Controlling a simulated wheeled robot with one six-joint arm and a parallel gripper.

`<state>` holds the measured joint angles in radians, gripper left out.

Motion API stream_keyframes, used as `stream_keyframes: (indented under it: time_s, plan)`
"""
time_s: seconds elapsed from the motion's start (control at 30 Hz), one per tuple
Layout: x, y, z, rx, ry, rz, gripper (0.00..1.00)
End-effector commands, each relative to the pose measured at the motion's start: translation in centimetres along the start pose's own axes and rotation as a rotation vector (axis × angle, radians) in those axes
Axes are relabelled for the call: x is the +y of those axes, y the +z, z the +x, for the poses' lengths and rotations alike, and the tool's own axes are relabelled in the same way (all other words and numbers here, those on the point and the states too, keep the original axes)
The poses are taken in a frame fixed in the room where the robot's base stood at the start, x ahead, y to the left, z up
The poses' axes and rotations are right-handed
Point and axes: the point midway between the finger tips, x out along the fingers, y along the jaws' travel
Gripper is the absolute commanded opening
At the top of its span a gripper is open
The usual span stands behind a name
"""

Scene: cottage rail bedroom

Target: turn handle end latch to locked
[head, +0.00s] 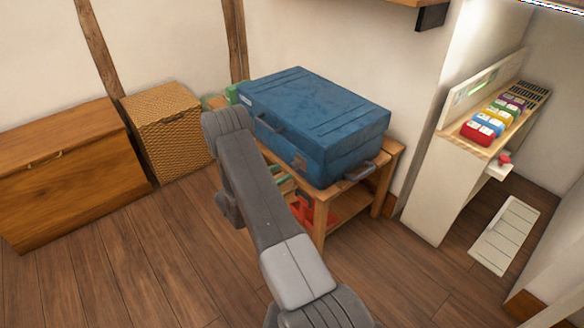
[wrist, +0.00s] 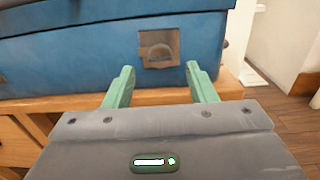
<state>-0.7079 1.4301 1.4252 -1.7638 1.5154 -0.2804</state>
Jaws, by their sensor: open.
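A blue case (head: 315,120) lies flat and closed on a low wooden table. A metal latch plate with a rounded knob or loop, the latch (wrist: 160,47), is on the case's side, near its right corner in the wrist view. I cannot tell its setting. My gripper (wrist: 160,72) is open, its two green fingers spread apart and empty. The fingertips point at the case just below the latch, one to each side of it, and appear apart from it. In the head view my arm hides the gripper.
The table (head: 396,152) has a lower shelf with red and green things. A wooden chest (head: 70,170) and a wicker basket (head: 165,130) stand to the left. A white unit with colored blocks (head: 485,125) stands right. The front floor is clear.

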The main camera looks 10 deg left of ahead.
Motion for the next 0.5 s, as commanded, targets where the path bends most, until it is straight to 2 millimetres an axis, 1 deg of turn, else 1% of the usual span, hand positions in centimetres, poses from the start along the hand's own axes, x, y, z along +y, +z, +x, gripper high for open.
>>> stream_keyframes:
  time_s: [0.03,0.1,0.23,0.4,0.5]
  plan:
    - [-0.1,-0.1,1.2,0.001,-0.005,0.001,0.51]
    - [-0.1,-0.1,2.4,0.001,-0.004,0.000,0.51]
    - [-0.1,-0.1,4.2,0.001,-0.003,0.000,0.51]
    - [0.0,-0.1,5.4,0.001,-0.001,0.000,0.51]
    - [0.0,0.0,5.7,0.001,-0.001,0.000,0.51]
